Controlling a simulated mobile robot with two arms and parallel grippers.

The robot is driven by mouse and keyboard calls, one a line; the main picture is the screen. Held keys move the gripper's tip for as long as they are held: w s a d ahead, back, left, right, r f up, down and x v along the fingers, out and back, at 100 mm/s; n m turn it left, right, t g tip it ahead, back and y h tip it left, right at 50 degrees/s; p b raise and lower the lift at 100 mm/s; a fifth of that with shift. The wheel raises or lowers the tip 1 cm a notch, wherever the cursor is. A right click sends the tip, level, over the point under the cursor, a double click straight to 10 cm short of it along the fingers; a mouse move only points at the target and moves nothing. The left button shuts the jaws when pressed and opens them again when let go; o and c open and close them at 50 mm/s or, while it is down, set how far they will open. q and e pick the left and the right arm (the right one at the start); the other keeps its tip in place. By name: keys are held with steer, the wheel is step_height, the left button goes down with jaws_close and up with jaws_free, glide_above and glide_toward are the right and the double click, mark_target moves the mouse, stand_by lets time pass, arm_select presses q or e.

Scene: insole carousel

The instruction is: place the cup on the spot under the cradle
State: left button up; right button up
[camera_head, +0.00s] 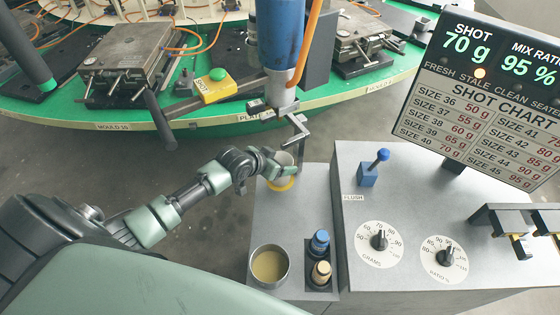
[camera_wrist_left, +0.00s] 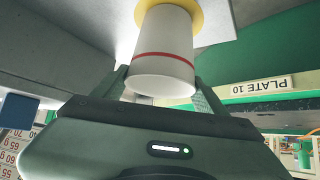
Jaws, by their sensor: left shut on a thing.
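The white cup (camera_wrist_left: 163,58) with a red band is between the fingers of my left gripper (camera_wrist_left: 163,92), which is shut on it. In the head view the cup (camera_head: 285,160) is partly hidden by my left gripper (camera_head: 272,164). The yellow round spot (camera_head: 281,184) lies on the grey bench top right below the cup, and its edge also shows in the wrist view (camera_wrist_left: 212,14). The cup looks upright at the spot; whether its base touches cannot be told. The cradle (camera_head: 300,135), a dark bracket under the blue cylinder, is just above the cup. My right gripper is not in view.
A metal pot (camera_head: 269,266) and a holder with blue-capped (camera_head: 320,241) and tan-capped bottles stand at the bench front. A grey console (camera_head: 400,205) with dials and a blue lever (camera_head: 373,167) is to the right. The green carousel (camera_head: 210,112) with moulds is behind.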

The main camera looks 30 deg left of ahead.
arm_select(q)
steer(key=shift+f, duration=0.2)
steer(key=o, duration=1.3)
steer(key=shift+r, duration=0.15)
steer(key=shift+s+r, duration=0.1)
steer(key=shift+r, duration=0.05)
steer(key=v, duration=1.1)
steer(key=shift+s+a+r, duration=0.15)
steer(key=shift+s+r, duration=0.05)
steer(key=shift+r, duration=0.05)
